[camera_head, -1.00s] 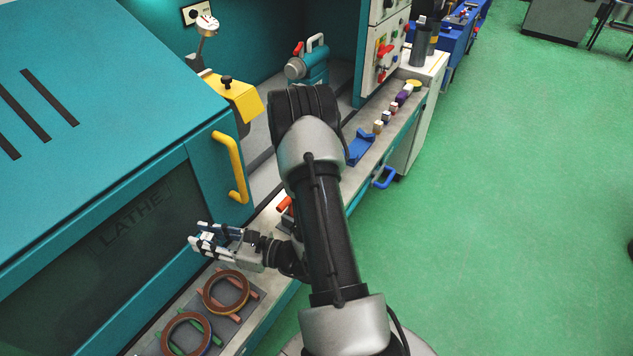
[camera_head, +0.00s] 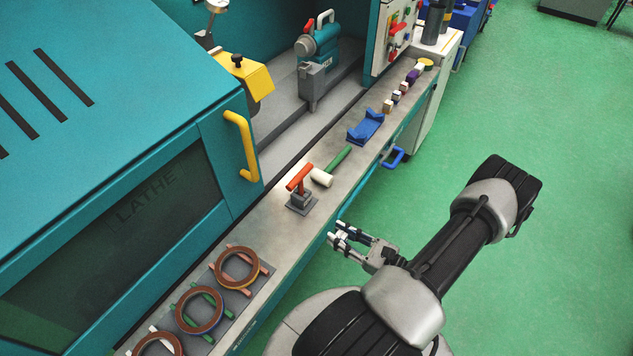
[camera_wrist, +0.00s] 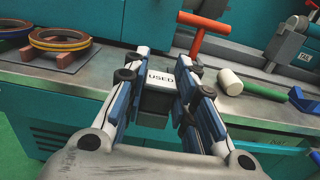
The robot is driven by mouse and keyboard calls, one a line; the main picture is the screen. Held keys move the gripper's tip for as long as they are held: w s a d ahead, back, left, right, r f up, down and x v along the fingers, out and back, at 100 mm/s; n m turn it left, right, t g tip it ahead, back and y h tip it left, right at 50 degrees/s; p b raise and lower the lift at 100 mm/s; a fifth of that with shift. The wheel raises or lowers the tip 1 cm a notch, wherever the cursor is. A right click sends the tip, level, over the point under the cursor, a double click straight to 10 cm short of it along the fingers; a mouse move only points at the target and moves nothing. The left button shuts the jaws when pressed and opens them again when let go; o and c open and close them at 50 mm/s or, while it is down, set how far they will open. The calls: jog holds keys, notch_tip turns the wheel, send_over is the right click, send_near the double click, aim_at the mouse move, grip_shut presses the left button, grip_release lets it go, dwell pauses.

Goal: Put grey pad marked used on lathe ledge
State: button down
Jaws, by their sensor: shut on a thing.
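The grey pad (camera_wrist: 160,82), with a white label reading USED, is between the fingers of my gripper (camera_wrist: 163,62) in the wrist view. My gripper is shut on it, with one blue-and-white finger on each side. In the head view my gripper (camera_head: 342,233) is just off the front edge of the lathe ledge (camera_head: 262,222), near the red-handled tool. The pad is too small to make out clearly there. The ledge also shows behind the gripper in the wrist view (camera_wrist: 110,75).
On the ledge stand brown rings on a rack (camera_head: 237,267), a red T-handled tool in a holder (camera_head: 300,190), a green-handled mallet (camera_head: 322,178), a blue cradle (camera_head: 366,127) and several small blocks. Bare ledge lies between the rings and the red tool. A yellow door handle (camera_head: 242,145) juts out.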

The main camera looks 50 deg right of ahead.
jog(key=w, duration=0.5)
jog(key=w+a+b, duration=0.1)
jog(key=w, duration=0.5)
jog(key=w+b, duration=0.1)
jog(key=w, duration=0.4)
jog(key=shift+w+a, duration=0.15)
jog(key=shift+w, duration=0.15)
jog(key=shift+f+b, duration=0.75)
jog(key=shift+f, duration=1)
jog(key=shift+f, duration=0.2)
jog(key=c, duration=1.3)
grip_release()
